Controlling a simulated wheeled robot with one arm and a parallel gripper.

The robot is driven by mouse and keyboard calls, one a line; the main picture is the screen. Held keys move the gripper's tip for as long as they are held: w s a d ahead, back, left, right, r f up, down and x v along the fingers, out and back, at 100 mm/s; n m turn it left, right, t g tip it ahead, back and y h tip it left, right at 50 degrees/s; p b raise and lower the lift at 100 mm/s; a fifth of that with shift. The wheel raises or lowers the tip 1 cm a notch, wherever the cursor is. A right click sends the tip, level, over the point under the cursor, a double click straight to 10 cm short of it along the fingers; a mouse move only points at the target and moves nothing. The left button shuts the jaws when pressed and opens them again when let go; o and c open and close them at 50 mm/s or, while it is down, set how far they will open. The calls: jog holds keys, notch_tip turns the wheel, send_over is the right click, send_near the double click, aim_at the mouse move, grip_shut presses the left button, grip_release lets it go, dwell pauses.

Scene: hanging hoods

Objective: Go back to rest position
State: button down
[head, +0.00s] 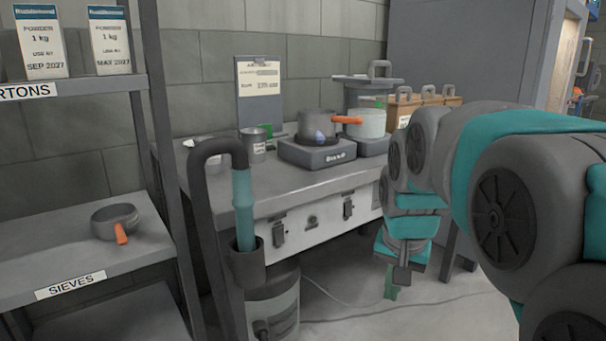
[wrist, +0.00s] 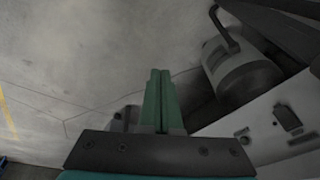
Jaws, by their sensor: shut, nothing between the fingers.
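My gripper (head: 391,283) hangs pointing down in front of the workbench in the head view, at the end of my grey and teal arm. Its green fingers also show in the wrist view (wrist: 159,88), where they lie together, shut with nothing between them. Below them in that view is bare floor.
The workbench (head: 330,190) bears a hot plate (head: 317,153) with a pan (head: 318,124), a pot (head: 366,123) and a wooden box. A grey shelf (head: 70,248) with a pan stands at left. A hose in a holder and a canister (head: 272,305) stand before the bench. Floor ahead is mostly clear.

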jog(key=s+f+n+g, duration=0.1)
jog(key=s+f, duration=0.3)
jog(key=s, duration=0.4)
jog(key=s+f+n+g, duration=0.2)
jog(key=s+f, duration=0.1)
jog(key=s, duration=0.6)
jog(key=s+f+n+g+p, duration=0.1)
jog(key=s+f, duration=0.3)
jog(key=s, duration=0.4)
jog(key=shift+s+a+f+n, duration=0.3)
jog(key=shift+a+f+n, duration=0.05)
jog(key=shift+a+n, duration=0.1)
